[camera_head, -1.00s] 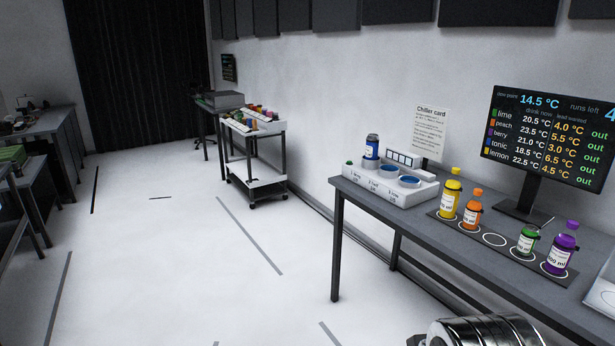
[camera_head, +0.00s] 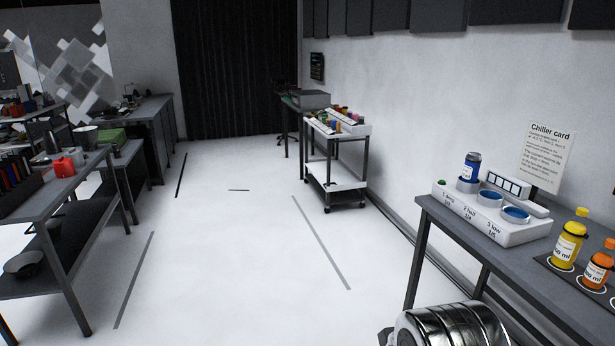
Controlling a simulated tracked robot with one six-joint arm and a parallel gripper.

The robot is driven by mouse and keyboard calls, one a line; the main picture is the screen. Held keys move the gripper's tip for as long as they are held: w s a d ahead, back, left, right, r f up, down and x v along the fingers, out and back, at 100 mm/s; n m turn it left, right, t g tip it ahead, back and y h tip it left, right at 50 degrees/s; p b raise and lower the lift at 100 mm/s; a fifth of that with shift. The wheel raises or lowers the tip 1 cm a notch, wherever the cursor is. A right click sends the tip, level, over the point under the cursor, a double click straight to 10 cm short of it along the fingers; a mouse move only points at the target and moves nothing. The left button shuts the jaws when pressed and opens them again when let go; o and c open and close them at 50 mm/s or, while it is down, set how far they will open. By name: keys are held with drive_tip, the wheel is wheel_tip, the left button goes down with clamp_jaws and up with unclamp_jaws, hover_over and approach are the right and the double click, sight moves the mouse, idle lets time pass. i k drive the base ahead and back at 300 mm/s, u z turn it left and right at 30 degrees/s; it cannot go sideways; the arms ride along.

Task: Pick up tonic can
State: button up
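The tonic can is most likely the blue can (camera_head: 472,166), with a white label and a dark top. It stands upright in the left well of the white chiller (camera_head: 490,224), on the grey table (camera_head: 455,228) at the right. The other two wells, with blue insides, look empty.
A yellow bottle (camera_head: 568,240) and an orange bottle (camera_head: 597,266) stand right of the chiller. A white card hangs behind it. A wheeled cart (camera_head: 334,165) stands farther back. A shelved bench (camera_head: 62,210) is at the left. The floor between is clear.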

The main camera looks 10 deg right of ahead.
sight(473, 160)
drive_tip(key=u, duration=0.2)
drive_tip(key=i, duration=2.1)
drive_tip(key=z, duration=0.65)
drive_tip(key=i, duration=0.65)
drive_tip(key=z, duration=1)
drive_tip(key=i, duration=1)
drive_tip(key=z, duration=0.15)
